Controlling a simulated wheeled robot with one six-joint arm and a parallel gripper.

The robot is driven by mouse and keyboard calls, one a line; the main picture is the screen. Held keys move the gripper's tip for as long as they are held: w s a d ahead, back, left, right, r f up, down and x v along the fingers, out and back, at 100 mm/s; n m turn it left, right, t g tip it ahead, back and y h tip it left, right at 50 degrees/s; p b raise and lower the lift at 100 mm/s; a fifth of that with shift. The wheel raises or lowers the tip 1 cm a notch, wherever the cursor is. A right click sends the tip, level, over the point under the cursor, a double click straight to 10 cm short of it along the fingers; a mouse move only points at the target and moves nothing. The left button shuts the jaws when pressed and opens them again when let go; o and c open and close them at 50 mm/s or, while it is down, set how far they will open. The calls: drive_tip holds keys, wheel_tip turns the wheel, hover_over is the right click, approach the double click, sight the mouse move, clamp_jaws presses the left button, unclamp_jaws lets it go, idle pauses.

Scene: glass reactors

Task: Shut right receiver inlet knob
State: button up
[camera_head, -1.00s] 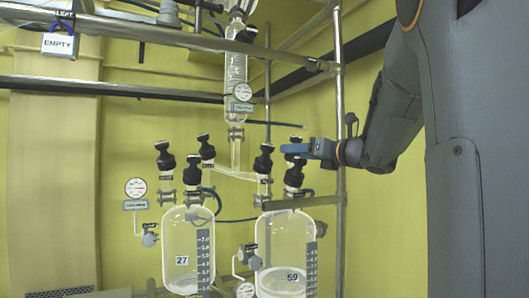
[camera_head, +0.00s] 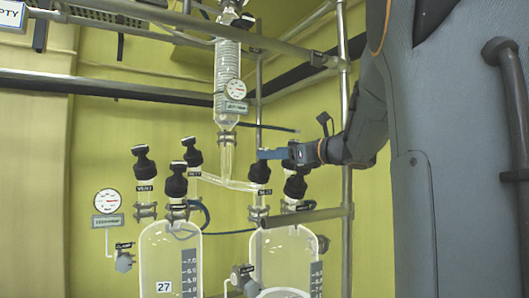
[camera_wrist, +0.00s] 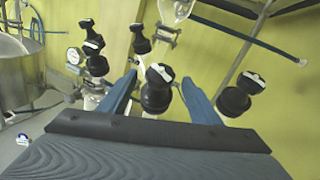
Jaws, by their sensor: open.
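The right receiver (camera_head: 284,262) is a clear glass vessel at the lower middle of the head view. Its inlet knob (camera_head: 260,174), black, stands at its upper left, beside the glass branch pipe; a blue finger covers its top. My gripper (camera_head: 262,154) reaches in from the right at the height of this knob's top. In the wrist view my gripper (camera_wrist: 160,98) has its blue fingers apart. A black knob with a white top mark, which looks like the inlet knob (camera_wrist: 156,94), stands between them, with no clear contact. Whether the knob is open or shut I cannot tell.
Another black knob (camera_head: 296,184) stands close on the right, partly under my gripper. The left receiver (camera_head: 170,250) carries several similar knobs. The condenser (camera_head: 228,80) hangs above and left of my gripper. A metal post (camera_head: 345,230) and rail (camera_head: 305,215) are close by.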

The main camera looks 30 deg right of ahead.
drive_tip(key=shift+p+x, duration=0.65)
drive_tip(key=shift+x, duration=1.65)
drive_tip(key=c, duration=1.1)
